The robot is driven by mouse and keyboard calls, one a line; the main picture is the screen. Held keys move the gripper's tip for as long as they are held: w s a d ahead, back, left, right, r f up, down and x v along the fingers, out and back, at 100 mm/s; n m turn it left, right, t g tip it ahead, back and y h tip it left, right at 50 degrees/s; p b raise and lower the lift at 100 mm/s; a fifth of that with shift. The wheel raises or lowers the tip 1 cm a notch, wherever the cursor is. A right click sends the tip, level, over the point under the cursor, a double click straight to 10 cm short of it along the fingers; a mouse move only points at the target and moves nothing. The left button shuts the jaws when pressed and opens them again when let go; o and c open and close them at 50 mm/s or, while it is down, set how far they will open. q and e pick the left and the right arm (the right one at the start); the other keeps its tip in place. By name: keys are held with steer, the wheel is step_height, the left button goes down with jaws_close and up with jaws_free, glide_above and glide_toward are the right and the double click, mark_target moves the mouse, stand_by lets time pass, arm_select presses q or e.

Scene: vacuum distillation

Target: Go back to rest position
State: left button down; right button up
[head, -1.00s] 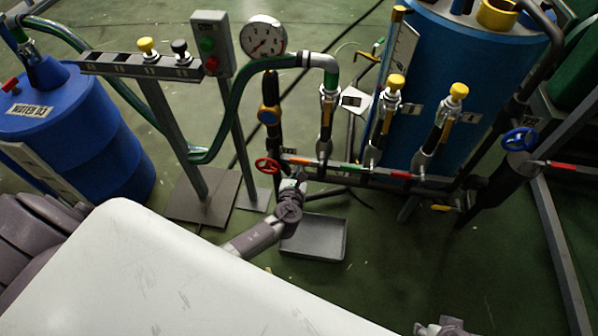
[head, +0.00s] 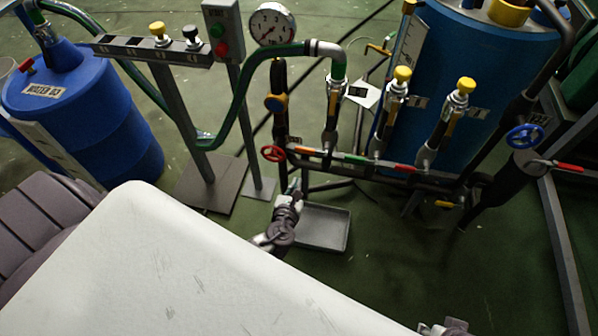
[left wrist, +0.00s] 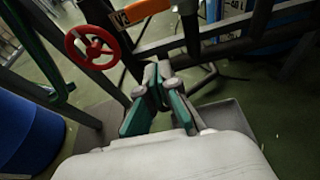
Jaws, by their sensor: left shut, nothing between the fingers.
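My left gripper (head: 292,190) is at the middle of the head view, in front of the pipe rack and beside the left edge of a grey tray on the floor. In the left wrist view its green-padded fingers (left wrist: 157,84) are together at the tips, shut with nothing between them. It looks apart from the red valve wheel (left wrist: 95,47), which is up and to the left there. A small grey piece of my right arm (head: 446,328) shows at the bottom edge of the head view; its fingers cannot be made out.
The pipe rack (head: 400,172) with its red valve wheel (head: 273,153) and blue valve wheel (head: 525,136) stands ahead. The grey tray (head: 325,230) lies below it. A blue barrel (head: 85,115) stands left, a large blue tank (head: 480,75) behind. Green floor is open at lower right.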

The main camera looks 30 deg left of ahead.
arm_select(q)
steer(key=shift+s+d+r, duration=0.1)
steer(key=shift+s, duration=0.25)
arm_select(e)
steer(key=shift+f, duration=0.4)
